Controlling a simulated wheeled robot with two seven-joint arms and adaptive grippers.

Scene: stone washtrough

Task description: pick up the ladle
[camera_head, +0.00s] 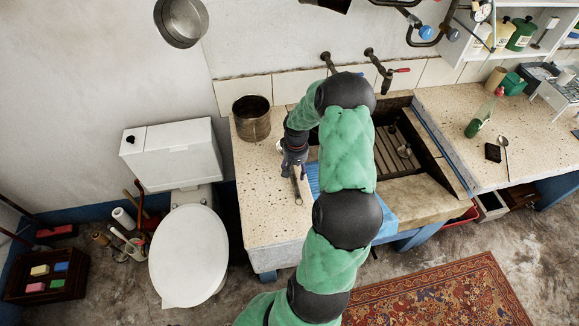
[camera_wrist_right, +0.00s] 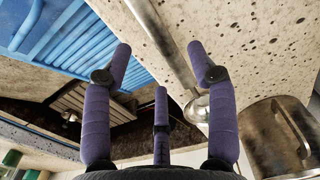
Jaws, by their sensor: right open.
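The ladle is a long metal utensil lying on the speckled counter left of the basin. In the right wrist view its handle (camera_wrist_right: 163,38) runs from the top toward its rounded bowl (camera_wrist_right: 197,108). In the head view a short part of the handle (camera_head: 297,190) shows below the gripper; my arm and hand hide the rest. My right gripper (camera_head: 293,172) points down over the ladle. In the right wrist view its purple fingers (camera_wrist_right: 159,58) are spread, with the handle showing between them; I cannot tell whether they touch it. My left gripper is not in view.
A metal pot (camera_head: 252,120) stands close to the gripper on the same counter (camera_head: 262,215). A blue ribbed mat (camera_wrist_right: 65,45) lies beside the ladle, next to the dark sink (camera_head: 388,150). A bottle (camera_head: 480,118) and a spoon (camera_head: 505,150) are on the right counter.

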